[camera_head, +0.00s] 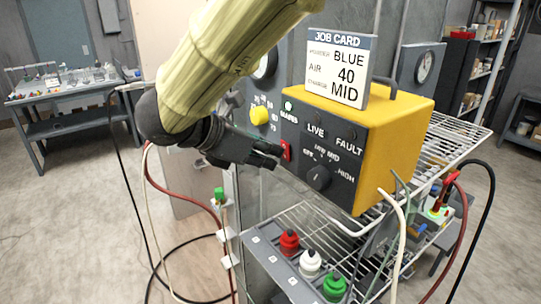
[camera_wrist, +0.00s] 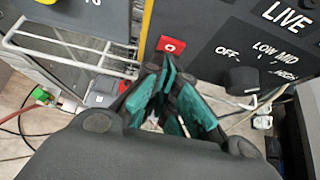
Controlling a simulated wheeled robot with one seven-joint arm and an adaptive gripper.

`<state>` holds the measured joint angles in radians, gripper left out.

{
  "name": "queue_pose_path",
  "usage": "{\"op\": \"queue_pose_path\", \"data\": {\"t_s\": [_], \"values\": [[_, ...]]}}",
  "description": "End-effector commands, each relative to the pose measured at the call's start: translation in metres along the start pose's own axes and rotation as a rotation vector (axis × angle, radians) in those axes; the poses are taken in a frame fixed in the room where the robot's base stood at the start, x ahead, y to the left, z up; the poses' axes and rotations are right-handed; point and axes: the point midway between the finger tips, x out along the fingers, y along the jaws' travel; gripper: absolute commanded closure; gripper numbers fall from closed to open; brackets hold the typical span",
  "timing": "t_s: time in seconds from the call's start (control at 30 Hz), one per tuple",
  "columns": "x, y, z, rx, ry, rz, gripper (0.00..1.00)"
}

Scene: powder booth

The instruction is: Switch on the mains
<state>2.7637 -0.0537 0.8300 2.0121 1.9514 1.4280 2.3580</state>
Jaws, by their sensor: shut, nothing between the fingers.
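The yellow control box (camera_head: 390,125) has a dark front panel with a "MAINS" label. A red switch (camera_head: 286,150) sits on the panel's left side below that label. In the wrist view the red switch (camera_wrist: 171,45) shows a white mark and lies just beyond the fingertips. My gripper (camera_head: 275,156) is shut and empty, its tips close to the switch. Its teal finger pads (camera_wrist: 168,75) show in the wrist view. I cannot tell whether the tips touch the switch. The LIVE and FAULT lamps above look dark.
A black selector knob (camera_head: 318,177) is right of the switch. A yellow knob (camera_head: 259,115) is on the grey panel to its left. A job card (camera_head: 338,68) stands on the box. Red, white and green capped bottles (camera_head: 310,262) stand below. Hoses hang on both sides.

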Motion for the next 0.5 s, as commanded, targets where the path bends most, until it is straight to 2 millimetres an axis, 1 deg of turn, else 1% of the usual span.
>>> {"op": "queue_pose_path", "data": {"t_s": [0.17, 0.27, 0.5], "values": [[-0.011, 0.004, -0.017, -0.002, -0.001, 0.004, 1.0], [-0.022, 0.007, -0.028, -0.002, -0.001, 0.004, 1.0], [-0.065, 0.005, -0.036, 0.004, -0.002, 0.001, 1.0]]}}
